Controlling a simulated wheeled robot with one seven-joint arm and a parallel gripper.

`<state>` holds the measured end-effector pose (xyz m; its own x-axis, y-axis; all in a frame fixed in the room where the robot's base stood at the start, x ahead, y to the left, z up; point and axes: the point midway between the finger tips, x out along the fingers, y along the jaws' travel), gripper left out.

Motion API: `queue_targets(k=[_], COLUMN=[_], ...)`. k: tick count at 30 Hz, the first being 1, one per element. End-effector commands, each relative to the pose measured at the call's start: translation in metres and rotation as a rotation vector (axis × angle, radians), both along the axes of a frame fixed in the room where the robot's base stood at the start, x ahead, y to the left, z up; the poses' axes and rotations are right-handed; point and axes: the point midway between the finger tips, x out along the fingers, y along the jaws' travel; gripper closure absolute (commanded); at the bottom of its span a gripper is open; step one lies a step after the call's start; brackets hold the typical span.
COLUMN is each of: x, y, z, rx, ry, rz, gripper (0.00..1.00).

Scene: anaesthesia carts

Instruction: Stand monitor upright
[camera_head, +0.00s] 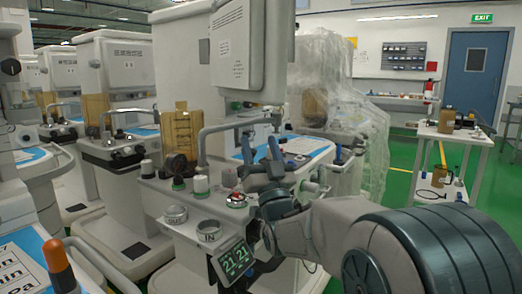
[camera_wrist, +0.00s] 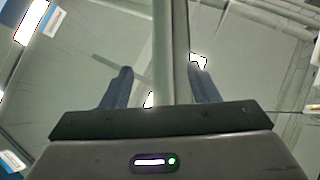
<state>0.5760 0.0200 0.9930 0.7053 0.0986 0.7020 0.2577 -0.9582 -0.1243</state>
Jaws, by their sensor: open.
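A small dark display with green digits (camera_head: 234,261) sits tilted at the front of the nearest cart. A large pale monitor-like panel (camera_head: 248,45) with a printed sheet hangs slanted at the top of that cart. I cannot tell for certain which is the task's monitor. My gripper (camera_head: 260,150) is above the cart's front worktop, below the large panel and above the small display. Its blue-grey fingers are apart, with nothing visibly held. In the wrist view, my gripper (camera_wrist: 163,85) faces blurred pale surfaces, and a pale bar passes between the fingertips in the picture.
A curved metal rail (camera_head: 235,124) runs beside my gripper. Knobs and round gauges (camera_head: 175,214) line the cart's front. More carts stand close on the left. A plastic-wrapped unit (camera_head: 335,80) stands behind, and a white trolley (camera_head: 452,133) is at right, with open green floor around it.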

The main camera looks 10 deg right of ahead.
Motion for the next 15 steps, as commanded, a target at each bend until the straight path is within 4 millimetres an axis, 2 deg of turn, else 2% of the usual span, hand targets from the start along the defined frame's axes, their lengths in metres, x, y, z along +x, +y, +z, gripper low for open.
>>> queue_targets(k=[6,15], x=[-0.0052,-0.0046], y=[-0.0007,-0.0004], z=[-0.0050,-0.0025], rx=[0.000,-0.001], ry=[-0.001,0.010], rz=[0.000,-0.002], gripper=[0.45,0.45])
